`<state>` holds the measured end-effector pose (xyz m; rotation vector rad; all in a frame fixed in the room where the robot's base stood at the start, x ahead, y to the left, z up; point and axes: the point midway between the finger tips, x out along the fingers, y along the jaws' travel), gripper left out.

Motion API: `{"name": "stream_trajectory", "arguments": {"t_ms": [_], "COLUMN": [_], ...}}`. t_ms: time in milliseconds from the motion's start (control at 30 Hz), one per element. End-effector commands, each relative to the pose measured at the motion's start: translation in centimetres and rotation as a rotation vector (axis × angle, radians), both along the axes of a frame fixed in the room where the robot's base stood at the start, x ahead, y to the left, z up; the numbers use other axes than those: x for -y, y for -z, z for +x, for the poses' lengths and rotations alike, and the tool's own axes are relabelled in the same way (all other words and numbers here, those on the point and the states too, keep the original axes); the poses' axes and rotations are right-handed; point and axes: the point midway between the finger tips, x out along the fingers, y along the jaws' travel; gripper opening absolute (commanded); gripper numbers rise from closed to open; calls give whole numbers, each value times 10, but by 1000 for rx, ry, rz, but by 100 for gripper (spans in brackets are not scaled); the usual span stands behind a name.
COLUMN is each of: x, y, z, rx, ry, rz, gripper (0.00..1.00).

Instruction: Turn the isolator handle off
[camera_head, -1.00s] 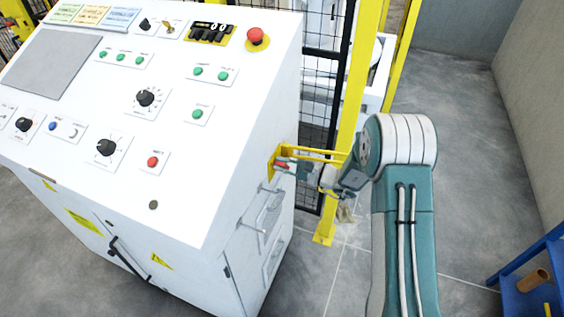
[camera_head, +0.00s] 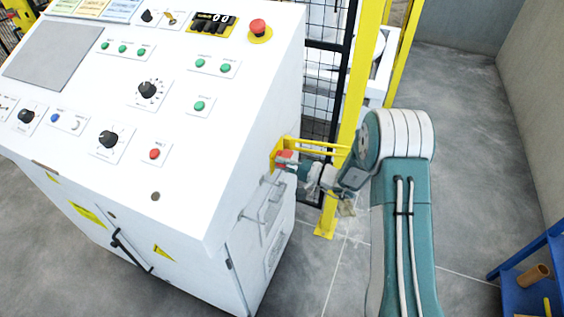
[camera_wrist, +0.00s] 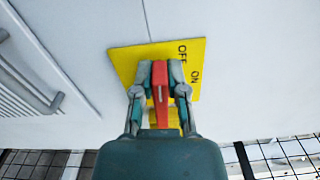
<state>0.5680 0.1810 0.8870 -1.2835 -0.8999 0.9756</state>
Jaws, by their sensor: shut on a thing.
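The isolator handle is a red lever (camera_wrist: 160,82) on a yellow plate (camera_wrist: 120,60) marked OFF and ON. In the wrist view the lever stands nearly upright in the picture, with OFF to the right of its far end and ON lower right. My gripper (camera_wrist: 160,80) is shut on the lever, one finger on each side. In the head view the red handle (camera_head: 284,155) shows beside its yellow plate (camera_head: 274,155) on the cabinet's right side, with my gripper (camera_head: 290,162) at it. The fingers hide part of the lever and its pivot.
The white control cabinet (camera_head: 190,170) fills the left. A metal pull handle (camera_head: 262,205) sits below the plate. A yellow post (camera_head: 352,110) and black mesh fence stand close behind my gripper. A blue shelf (camera_head: 525,280) is at the lower right; the grey floor between is open.

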Motion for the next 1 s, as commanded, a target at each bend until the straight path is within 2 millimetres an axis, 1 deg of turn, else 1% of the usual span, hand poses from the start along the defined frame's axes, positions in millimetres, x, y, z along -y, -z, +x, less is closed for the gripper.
{"name": "stream_trajectory", "arguments": {"t_ms": [33,300,767,800,833,867,1000], "x": [-1,-1,-1,-1,-1,-1,-1], "y": [4,7,9,9,9,9,7], "z": [-2,-3,-4,-4,-4,-4,-3], "rx": [10,74,81,81,81,81,85], "ry": [-4,-6,-7,-7,-7,-7,-4], "rz": [-11,-35,-42,-42,-42,-41,-39], "gripper": [0,0,0,31,45,53,53]}}
